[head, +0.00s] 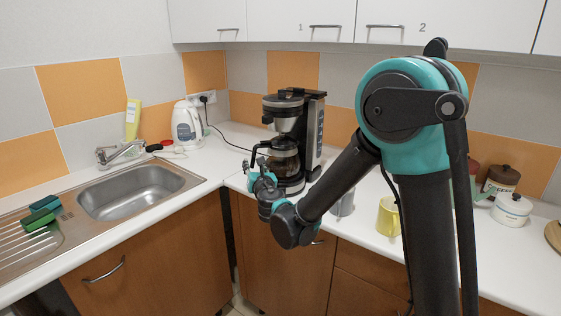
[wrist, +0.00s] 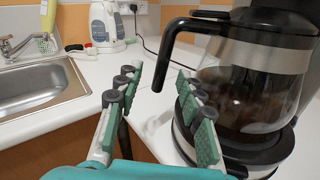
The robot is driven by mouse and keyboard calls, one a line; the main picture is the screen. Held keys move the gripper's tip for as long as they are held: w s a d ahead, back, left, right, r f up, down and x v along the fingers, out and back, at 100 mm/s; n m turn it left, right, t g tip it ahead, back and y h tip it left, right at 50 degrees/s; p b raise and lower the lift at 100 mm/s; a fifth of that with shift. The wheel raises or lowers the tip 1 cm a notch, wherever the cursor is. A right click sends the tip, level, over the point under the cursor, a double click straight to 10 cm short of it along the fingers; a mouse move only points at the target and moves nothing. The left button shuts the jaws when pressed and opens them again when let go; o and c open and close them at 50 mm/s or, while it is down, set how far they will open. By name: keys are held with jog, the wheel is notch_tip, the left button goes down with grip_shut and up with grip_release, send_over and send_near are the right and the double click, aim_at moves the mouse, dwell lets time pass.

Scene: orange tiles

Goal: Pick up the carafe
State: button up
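The carafe (head: 283,160) is glass with a black handle and dark liquid inside. It stands on the base of the black and silver coffee maker (head: 312,122). In the wrist view the carafe (wrist: 252,85) fills the right side, and its black handle (wrist: 168,50) points left and down. My gripper (head: 258,160) is at the left front of the carafe in the head view. In the wrist view my gripper (wrist: 163,93) is open and empty, its green-padded fingers apart. The handle appears beyond and above the fingertips, not between them. The arm hides part of the coffee maker's base.
A steel sink (head: 140,190) with a tap lies at the left. A white kettle (head: 187,124) stands in the back corner with its cord on the counter. A yellow mug (head: 389,216) and a grey cup (head: 344,203) stand right of the coffee maker. Wall cupboards (head: 300,20) hang above.

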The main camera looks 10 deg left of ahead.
aim_at(253, 163)
jog(key=x, duration=0.3)
jog(key=shift+w+f, duration=0.15)
jog(key=shift+w, duration=0.05)
grip_shut()
